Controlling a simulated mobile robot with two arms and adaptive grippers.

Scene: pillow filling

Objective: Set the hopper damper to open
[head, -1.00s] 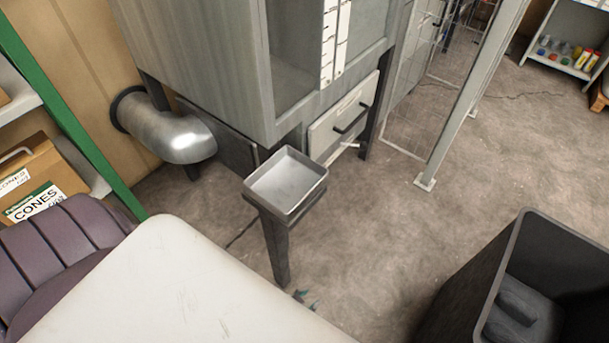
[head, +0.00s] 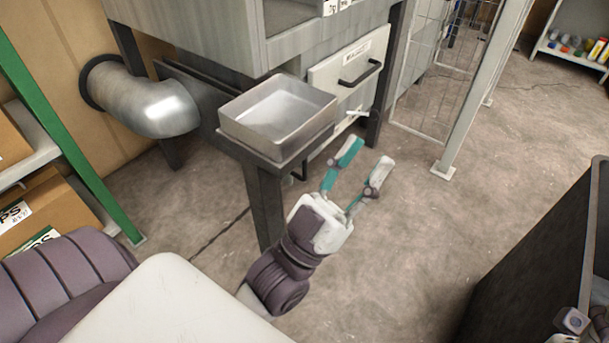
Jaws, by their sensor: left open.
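The hopper (head: 195,40) is a grey metal cabinet on dark legs at the top centre. Its front has a pale panel (head: 325,78) with a label and a black bar handle (head: 360,73). Below the panel a small pale lever (head: 352,114) sticks out to the right; I cannot tell for certain that it is the damper handle, nor its setting. My left gripper (head: 366,158) is open and empty, its teal and white fingers pointing up toward the lever, apart from it in the picture.
A shallow metal tray (head: 325,108) on a dark stand is left of my left gripper. A silver duct elbow (head: 150,102) is further left. A wire fence post (head: 480,95) stands right, and a dark bin (head: 545,235) lower right. The floor between is clear.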

